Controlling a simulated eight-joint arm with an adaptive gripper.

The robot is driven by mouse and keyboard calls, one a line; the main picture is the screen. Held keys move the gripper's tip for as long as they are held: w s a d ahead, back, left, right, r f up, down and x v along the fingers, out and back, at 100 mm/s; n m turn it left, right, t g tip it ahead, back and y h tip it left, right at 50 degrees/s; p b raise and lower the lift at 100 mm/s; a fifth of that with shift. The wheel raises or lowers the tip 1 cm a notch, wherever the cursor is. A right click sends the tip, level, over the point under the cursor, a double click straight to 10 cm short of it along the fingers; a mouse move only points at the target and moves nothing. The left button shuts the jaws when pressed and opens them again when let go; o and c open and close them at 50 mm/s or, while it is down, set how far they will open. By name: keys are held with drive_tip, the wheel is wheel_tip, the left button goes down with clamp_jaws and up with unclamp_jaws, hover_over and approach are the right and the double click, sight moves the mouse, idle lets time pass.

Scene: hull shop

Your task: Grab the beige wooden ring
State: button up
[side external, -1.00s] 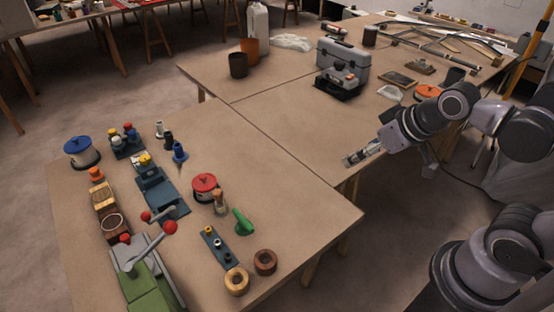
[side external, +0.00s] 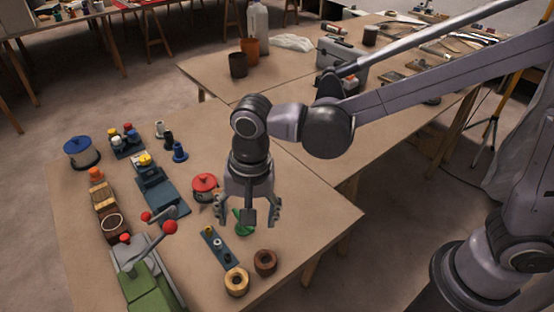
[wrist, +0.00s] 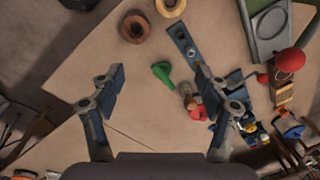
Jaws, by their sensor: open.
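The beige wooden ring (side external: 237,281) lies flat near the front edge of the near table, just left of a darker brown wooden ring (side external: 265,262). In the wrist view the beige ring (wrist: 171,7) is at the top, partly cut by the frame edge, with the brown ring (wrist: 134,27) beside it. My gripper (side external: 248,222) is open and empty, pointing down above the table. It is behind the rings in the side view, over the green object (side external: 243,224). In the wrist view my open fingers (wrist: 158,88) frame the green object.
A green machine with red-balled levers (side external: 150,285) is at the left front. Bare tabletop (side external: 315,215) lies to the right.

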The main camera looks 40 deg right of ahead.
drive_tip(key=s+a+f+m+g, duration=0.1)
drive_tip(key=s+a+f+m, duration=0.1)
drive_tip(key=a+f, duration=0.3)
hover_over(238, 281)
drive_tip(key=f, duration=0.3)
drive_tip(key=shift+w+a+f+h, duration=0.2)
drive_tip(key=shift+w+f+h, duration=0.2)
drive_tip(key=shift+s+d+f, duration=0.1)
drive_tip(key=shift+s+f, duration=0.05)
drive_tip(key=shift+f, duration=1.3)
drive_tip(key=shift+s+f, duration=0.15)
drive_tip(key=shift+f, duration=1.3)
drive_tip(key=c, duration=1.3)
